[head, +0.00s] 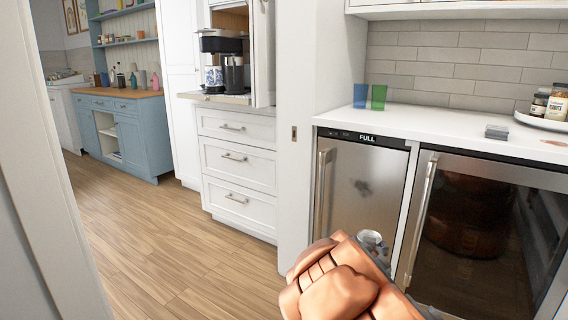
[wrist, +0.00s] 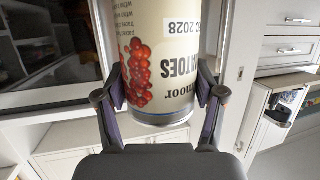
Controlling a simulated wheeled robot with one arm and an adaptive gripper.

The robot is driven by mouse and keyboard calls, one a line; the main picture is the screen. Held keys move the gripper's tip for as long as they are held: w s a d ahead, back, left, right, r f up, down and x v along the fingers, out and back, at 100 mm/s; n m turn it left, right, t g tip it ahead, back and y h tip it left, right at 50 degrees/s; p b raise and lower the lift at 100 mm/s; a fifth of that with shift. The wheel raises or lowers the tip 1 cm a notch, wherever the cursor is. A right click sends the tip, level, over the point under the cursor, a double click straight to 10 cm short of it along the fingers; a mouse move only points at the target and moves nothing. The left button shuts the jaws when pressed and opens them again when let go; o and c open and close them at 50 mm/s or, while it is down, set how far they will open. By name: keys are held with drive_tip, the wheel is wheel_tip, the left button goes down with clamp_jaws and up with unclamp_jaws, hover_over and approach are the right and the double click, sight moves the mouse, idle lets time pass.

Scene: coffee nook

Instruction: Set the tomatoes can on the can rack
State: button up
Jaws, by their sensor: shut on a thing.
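The tomatoes can (wrist: 185,55) fills the upper middle of the wrist view. It has a cream label with red tomatoes and dark print, and a metal rim at its lower end. My gripper (wrist: 161,88) is shut on it, with one finger pressed to each side. The can's other end is cut off by the top of the frame. In the head view my arm covers the bottom centre, and I cannot make out the gripper's fingers there. I cannot identify a can rack in either view.
A white counter (head: 455,127) runs above a steel appliance (head: 362,185) and a glass-door cooler (head: 470,225). It holds blue (head: 361,95) and green (head: 379,97) cups, a small grey stack (head: 497,131) and a round tray (head: 524,118) with jars. Open wood floor (head: 165,245) lies left.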

drive_tip(key=s+a+r, duration=0.3)
drive_tip(key=a+r, duration=0.2)
wheel_tip(320, 180, up, 35)
drive_tip(key=p, duration=3.4)
drive_tip(key=shift+f+y+p, duration=0.2)
drive_tip(key=shift+y+p, duration=0.1)
drive_tip(key=shift+s, duration=0.1)
